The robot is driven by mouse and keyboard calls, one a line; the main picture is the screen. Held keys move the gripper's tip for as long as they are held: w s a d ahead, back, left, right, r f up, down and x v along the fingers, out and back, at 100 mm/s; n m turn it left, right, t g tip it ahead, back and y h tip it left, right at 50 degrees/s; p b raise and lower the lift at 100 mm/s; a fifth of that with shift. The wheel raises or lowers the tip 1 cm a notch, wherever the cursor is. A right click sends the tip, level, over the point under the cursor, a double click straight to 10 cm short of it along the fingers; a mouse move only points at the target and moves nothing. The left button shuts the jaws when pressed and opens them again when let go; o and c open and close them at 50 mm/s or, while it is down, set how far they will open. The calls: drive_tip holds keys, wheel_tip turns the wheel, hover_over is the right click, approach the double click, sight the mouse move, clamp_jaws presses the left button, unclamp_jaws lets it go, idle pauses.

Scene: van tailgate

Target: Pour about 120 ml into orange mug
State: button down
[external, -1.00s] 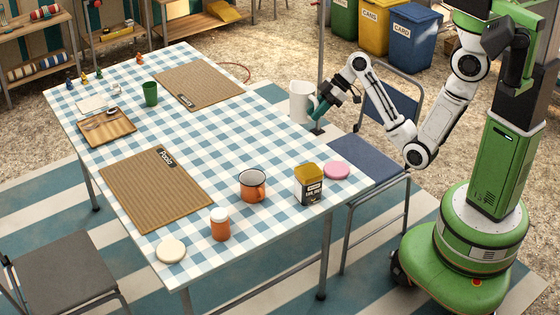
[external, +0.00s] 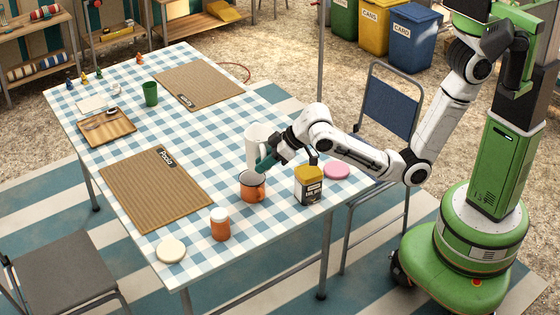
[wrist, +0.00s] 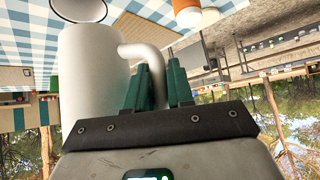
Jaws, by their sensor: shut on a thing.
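The orange mug (external: 252,187) stands upright on the checked tablecloth near the table's right front. A white jug (external: 256,143) is up close behind the mug in the external view. My gripper (external: 266,158) is shut on the jug's handle, just above and behind the mug's rim. In the wrist view the jug (wrist: 92,80) fills the left side, its handle (wrist: 150,58) between the green fingers of my gripper (wrist: 160,85). The jug looks roughly upright in the external view. I cannot see any liquid, and the inside of the mug is mostly hidden.
A yellow-lidded tin (external: 309,187) and a pink disc (external: 337,171) stand right of the mug. An orange jar (external: 220,224) and a cream disc (external: 171,250) lie front left. Brown placemats (external: 155,192), a wooden tray (external: 107,128) and a green cup (external: 150,93) are further left.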

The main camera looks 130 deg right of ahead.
drive_tip(key=w+a+r, duration=0.2)
drive_tip(key=w+a, duration=0.6)
drive_tip(key=a, duration=0.1)
wheel_tip(320, 180, down, 16)
drive_tip(key=shift+s+f+m, duration=0.2)
drive_tip(key=shift+m, duration=0.2)
drive_tip(key=shift+d, duration=0.1)
drive_tip(key=s+d+r+m+t+y+p, duration=0.3)
drive_tip(key=d+r+y+p, duration=0.2)
drive_tip(key=d+r, duration=0.1)
drive_tip(key=shift+s+d+r, duration=0.25)
drive_tip(key=shift+r, duration=0.65)
drive_tip(key=shift+d+r+m, duration=0.1)
drive_tip(key=shift+r+m, duration=0.1)
drive_tip(key=shift+m, duration=0.1)
